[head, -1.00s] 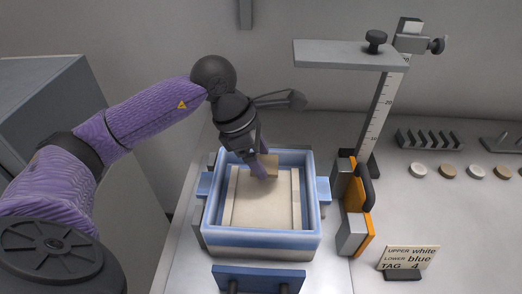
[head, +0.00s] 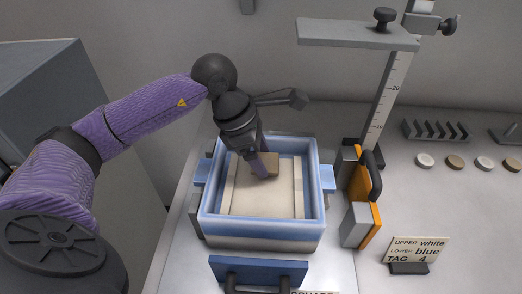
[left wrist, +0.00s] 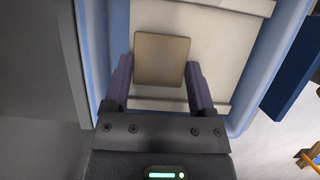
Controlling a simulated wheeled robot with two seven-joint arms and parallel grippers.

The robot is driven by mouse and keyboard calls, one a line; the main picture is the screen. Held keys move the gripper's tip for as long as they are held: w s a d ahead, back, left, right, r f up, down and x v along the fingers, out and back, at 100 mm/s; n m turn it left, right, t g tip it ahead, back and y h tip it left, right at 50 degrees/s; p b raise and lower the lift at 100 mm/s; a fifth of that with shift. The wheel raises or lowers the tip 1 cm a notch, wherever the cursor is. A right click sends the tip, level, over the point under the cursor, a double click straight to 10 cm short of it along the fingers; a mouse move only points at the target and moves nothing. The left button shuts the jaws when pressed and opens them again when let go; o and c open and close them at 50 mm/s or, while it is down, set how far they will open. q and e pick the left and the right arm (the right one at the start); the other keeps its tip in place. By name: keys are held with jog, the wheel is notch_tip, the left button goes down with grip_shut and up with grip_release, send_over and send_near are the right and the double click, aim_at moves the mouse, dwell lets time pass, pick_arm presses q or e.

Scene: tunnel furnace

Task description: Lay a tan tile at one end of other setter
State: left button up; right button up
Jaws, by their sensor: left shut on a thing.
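A tan tile (head: 270,163) is between the fingers of my left gripper (head: 260,169), inside the blue-walled box. My left gripper is shut on it. In the left wrist view the square tile (left wrist: 162,58) sits between the two purple fingers of the gripper (left wrist: 160,62). Under it lies a cream setter (head: 255,203) with a raised strip along each side. The tile is towards the setter's far end; I cannot tell whether it touches the surface. My right gripper is not in view.
The blue box (head: 312,215) has walls around the setter. An orange and grey block (head: 360,205) and a ruled stand (head: 388,100) stand to its right. A blue handled panel (head: 258,268) is in front. A tag card (head: 418,250) and several small discs (head: 455,162) are farther right.

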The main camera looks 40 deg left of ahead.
pick_arm(q)
jog(key=shift+f, duration=0.35)
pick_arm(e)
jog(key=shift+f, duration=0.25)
pick_arm(q)
jog(key=shift+f+b, duration=0.45)
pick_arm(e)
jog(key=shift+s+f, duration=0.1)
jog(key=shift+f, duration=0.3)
pick_arm(q)
jog(key=o, duration=1.2)
jog(key=shift+c, duration=0.2)
jog(key=p+v, duration=0.1)
jog(key=v, duration=0.4)
jog(key=shift+w, duration=0.1)
jog(key=shift+p+v, duration=0.7)
jog(key=shift+v, duration=1.85)
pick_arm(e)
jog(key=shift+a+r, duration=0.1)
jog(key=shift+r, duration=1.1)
